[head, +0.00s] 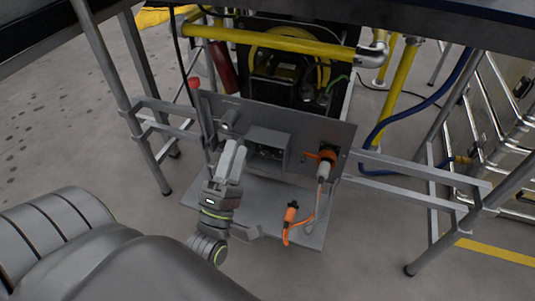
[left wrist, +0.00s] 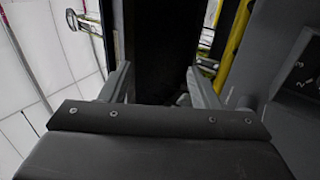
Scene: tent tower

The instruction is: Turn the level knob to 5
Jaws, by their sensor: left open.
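A grey panel (head: 300,125) stands upright under the table frame. A grey round knob (head: 228,120) sticks out at its upper left; its setting is too small to read. My left gripper (head: 233,150) is just in front of and below this knob, and looks empty. In the left wrist view its two fingers (left wrist: 160,82) stand apart, with a dark upright shape behind the gap. At the right edge of that view a grey surface (left wrist: 297,85) carries small markings, one like a 3. I cannot tell whether the knob shows there. My right gripper is not in view.
A red-topped lever (head: 194,84) stands left of the knob. A grey box (head: 268,146) and an orange connector (head: 326,154) are to the right. An orange plug (head: 291,212) lies on the lower plate (head: 262,208). A yellow pipe (head: 270,40) crosses above.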

